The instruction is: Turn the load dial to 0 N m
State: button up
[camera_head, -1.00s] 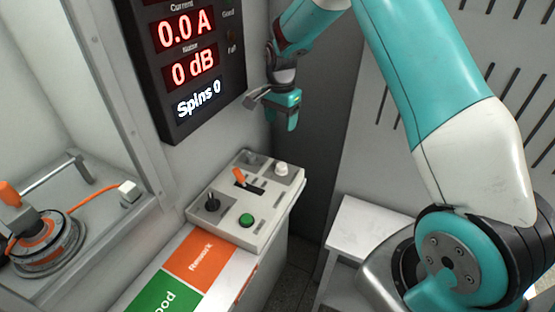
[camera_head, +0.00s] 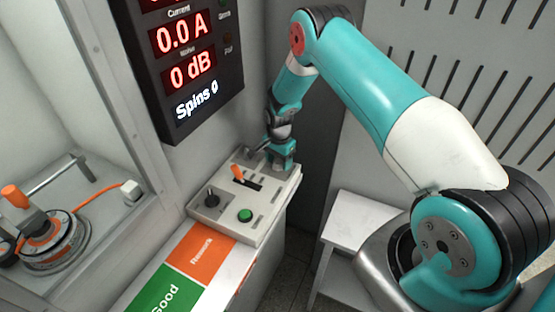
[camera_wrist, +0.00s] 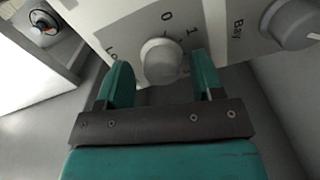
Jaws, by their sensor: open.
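The load dial (camera_wrist: 161,61) is a round white knob on the control panel, with the marks 0 and 1 beside it in the wrist view. My gripper (camera_wrist: 160,85) is open, with one teal finger on each side of the dial and a gap on both sides. I cannot tell if the fingertips reach down around the knob. In the head view my gripper (camera_head: 283,160) is low over the far right corner of the control panel (camera_head: 222,222) and hides the dial there. The dial's exact pointer direction is unclear.
A second knob (camera_wrist: 292,22), grey and marked Bay, is close by on the right. The panel also has an orange lever (camera_head: 238,173), a black knob (camera_head: 212,196) and a green button (camera_head: 245,215). A display (camera_head: 190,70) hangs above. The motor (camera_head: 50,240) sits at left.

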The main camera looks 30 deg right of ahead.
jog(key=shift+f, duration=0.2)
jog(key=shift+c, duration=0.2)
jog(key=c, duration=0.9)
jog(key=shift+a, duration=0.25)
jog(key=shift+d, duration=0.2)
